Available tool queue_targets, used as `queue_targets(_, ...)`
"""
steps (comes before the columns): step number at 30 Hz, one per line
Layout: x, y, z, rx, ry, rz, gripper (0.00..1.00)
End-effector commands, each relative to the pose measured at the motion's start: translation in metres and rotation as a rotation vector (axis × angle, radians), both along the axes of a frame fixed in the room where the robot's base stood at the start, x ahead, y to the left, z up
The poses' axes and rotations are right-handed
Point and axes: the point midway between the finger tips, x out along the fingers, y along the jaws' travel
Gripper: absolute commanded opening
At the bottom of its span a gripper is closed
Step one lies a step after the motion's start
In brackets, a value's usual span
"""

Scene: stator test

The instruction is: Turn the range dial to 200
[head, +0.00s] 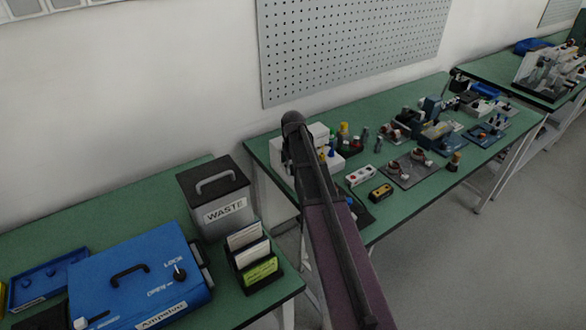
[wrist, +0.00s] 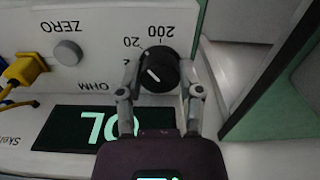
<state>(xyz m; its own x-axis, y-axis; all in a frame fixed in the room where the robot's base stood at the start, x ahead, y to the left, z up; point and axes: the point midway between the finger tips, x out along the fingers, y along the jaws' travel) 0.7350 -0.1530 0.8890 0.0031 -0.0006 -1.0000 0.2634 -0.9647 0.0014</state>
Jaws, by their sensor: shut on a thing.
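The range dial (wrist: 165,62) is a round black knob on a white meter panel, seen upside down in the wrist view. A short white pointer line is on its face, tilted toward the upper left, on the side of the "20" mark rather than the "200" mark (wrist: 160,31). My gripper (wrist: 159,76) is shut on the dial, one finger on each side of it. The meter's display (wrist: 85,127) reads "OL". In the head view the white meter (head: 319,133) is partly hidden behind my arm, and the dial cannot be made out.
A grey ZERO button (wrist: 68,53) and a yellow plug (wrist: 25,70) are on the same panel. A WASTE bin (head: 218,200) stands on the nearer bench.

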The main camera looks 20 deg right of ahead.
Motion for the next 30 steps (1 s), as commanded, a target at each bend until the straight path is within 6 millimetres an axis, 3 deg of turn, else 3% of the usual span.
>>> queue_targets(21, -0.0043, 0.0008, -0.0015, 0.001, 0.008, -0.557, 0.17)
queue_targets(30, -0.0046, 0.0008, -0.0015, 0.001, 0.008, -0.663, 0.17)
